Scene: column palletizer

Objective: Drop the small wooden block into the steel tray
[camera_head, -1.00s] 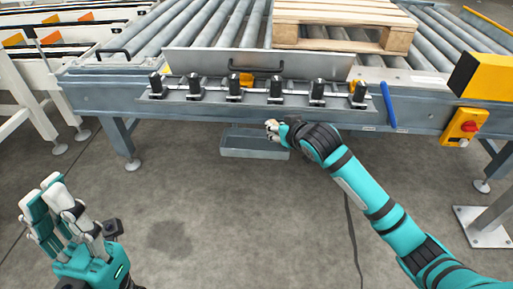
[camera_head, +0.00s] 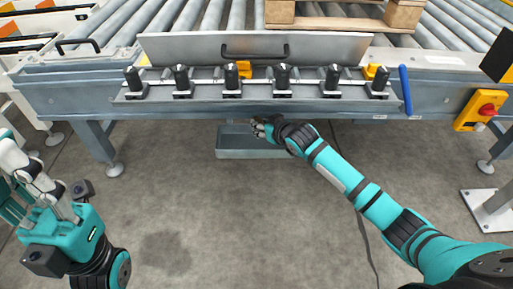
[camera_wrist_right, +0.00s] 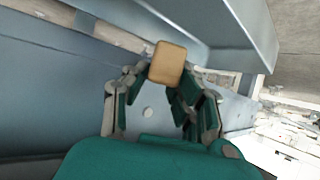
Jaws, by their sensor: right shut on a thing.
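The small wooden block (camera_wrist_right: 168,63) is a tan piece with rounded corners, held between the fingertips of my right gripper in the right wrist view (camera_wrist_right: 170,75). In the head view my right gripper (camera_head: 261,127) is in front of the conveyor frame, over or beside the steel tray; the block cannot be made out there. The steel tray (camera_head: 250,154) is a grey, shallow box low under the conveyor's edge, and my gripper hides part of its far right side. My left gripper (camera_head: 30,180) is at the left edge, away from everything, with its fingers spread and nothing seen in them.
The roller conveyor (camera_head: 75,92) with a ledge of black clamps (camera_head: 232,80) runs across above the tray. A wooden pallet (camera_head: 335,14) lies on the rollers. A blue handle (camera_head: 405,90) and a red stop button (camera_head: 487,109) are to the right. The floor in front is clear.

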